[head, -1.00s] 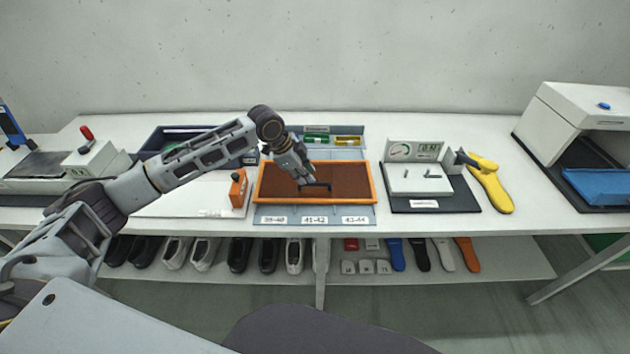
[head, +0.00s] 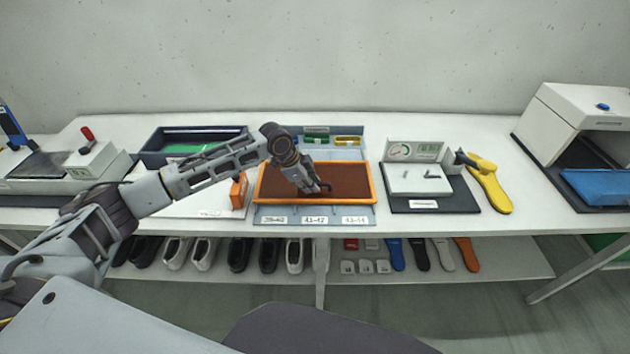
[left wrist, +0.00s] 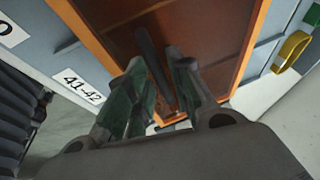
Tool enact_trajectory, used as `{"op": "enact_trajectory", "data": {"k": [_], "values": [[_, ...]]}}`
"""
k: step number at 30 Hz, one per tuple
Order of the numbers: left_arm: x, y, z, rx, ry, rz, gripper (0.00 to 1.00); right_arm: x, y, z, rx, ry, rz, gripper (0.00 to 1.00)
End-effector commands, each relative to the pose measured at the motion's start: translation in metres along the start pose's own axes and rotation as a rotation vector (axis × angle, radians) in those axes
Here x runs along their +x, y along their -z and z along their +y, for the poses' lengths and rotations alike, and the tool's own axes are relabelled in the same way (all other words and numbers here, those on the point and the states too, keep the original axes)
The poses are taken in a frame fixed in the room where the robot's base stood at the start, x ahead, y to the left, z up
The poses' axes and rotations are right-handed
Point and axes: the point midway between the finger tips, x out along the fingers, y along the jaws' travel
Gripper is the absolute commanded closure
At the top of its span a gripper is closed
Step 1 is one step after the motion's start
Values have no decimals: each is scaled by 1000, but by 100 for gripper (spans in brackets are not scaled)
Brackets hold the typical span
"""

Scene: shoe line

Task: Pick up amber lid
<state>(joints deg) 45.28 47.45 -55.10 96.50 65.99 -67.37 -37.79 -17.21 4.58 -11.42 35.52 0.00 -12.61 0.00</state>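The amber lid (head: 350,182) is a brown translucent panel in an orange frame, lying flat in the middle of the table. It fills much of the left wrist view (left wrist: 208,40). A dark bar handle (left wrist: 147,50) stands on the lid. My left gripper (head: 322,188) is over the lid at the handle. In the left wrist view its fingers (left wrist: 154,60) are apart, with the handle bar running between them. The gripper covers most of the handle in the head view. Whether the fingers touch the bar cannot be told. My right gripper is not in view.
Behind the lid are green and yellow handles (head: 348,141). An orange block (head: 238,190) stands close to the left of the lid. A dark bin (head: 160,146) is behind my left arm. A gauge unit (head: 417,180) and a yellow foot-shaped piece (head: 490,188) stand to the right.

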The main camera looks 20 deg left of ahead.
Motion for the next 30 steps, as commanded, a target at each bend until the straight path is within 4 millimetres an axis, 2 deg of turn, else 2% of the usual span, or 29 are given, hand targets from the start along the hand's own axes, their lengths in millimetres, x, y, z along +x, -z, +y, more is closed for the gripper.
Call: {"op": "enact_trajectory", "data": {"k": [5, 13, 18, 19, 30], "values": [[1, 0, 0, 0, 1, 0, 78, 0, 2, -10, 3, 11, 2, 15], [0, 0, 0, 0, 1, -1, 78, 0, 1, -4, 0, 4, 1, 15], [0, 0, 0, 0, 1, -1, 98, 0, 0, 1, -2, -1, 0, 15], [0, 0, 0, 0, 1, -1, 100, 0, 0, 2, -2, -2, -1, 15], [0, 0, 0, 0, 1, -1, 100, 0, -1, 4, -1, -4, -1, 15]]}}
